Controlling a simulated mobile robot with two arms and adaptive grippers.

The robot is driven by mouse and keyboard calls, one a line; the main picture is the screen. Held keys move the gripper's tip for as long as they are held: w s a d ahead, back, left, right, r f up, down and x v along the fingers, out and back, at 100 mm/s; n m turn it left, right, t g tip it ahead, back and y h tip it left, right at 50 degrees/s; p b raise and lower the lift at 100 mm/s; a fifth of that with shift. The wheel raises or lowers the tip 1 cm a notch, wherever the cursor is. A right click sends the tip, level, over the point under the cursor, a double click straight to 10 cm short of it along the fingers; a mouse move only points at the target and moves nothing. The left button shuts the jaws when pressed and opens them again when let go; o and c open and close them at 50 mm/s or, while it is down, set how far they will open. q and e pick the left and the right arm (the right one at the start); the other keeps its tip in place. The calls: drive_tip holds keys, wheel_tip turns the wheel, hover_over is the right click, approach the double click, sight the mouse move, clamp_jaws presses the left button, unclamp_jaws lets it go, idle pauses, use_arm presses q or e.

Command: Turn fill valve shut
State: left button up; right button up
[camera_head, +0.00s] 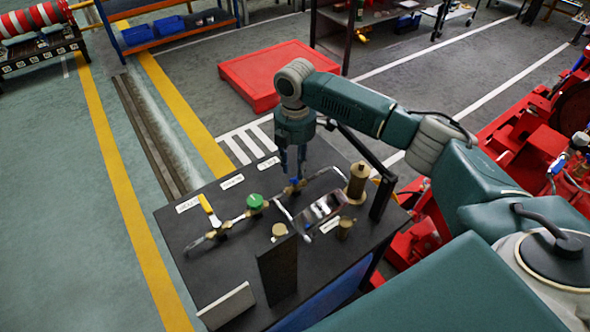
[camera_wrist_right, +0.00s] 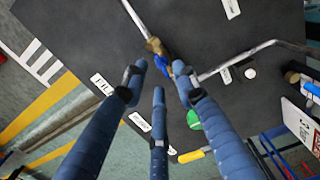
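The valve with a blue handle (camera_head: 295,182) is on the pipework on top of the dark table (camera_head: 180,235). In the wrist view its brass body (camera_wrist_right: 156,46) and blue handle (camera_wrist_right: 180,67) lie just beyond my fingertips, and a label reading FIL (camera_wrist_right: 102,86) is at the left. My right gripper (camera_head: 292,174) points down over this valve. In the wrist view its three fingers (camera_wrist_right: 157,80) are spread, and the right fingertip is close to the blue handle; I cannot tell whether they touch. My left gripper is not in view.
A green-handled valve (camera_head: 255,201) and a yellow-lever valve (camera_head: 208,207) sit left along the pipe. Brass fittings (camera_head: 357,184) and a dark upright plate (camera_head: 277,270) stand on the table. A red platform (camera_head: 275,72) and red machinery (camera_head: 530,140) lie beyond.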

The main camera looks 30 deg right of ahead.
sight(296, 179)
drive_tip(key=shift+f, duration=1.45)
clamp_jaws()
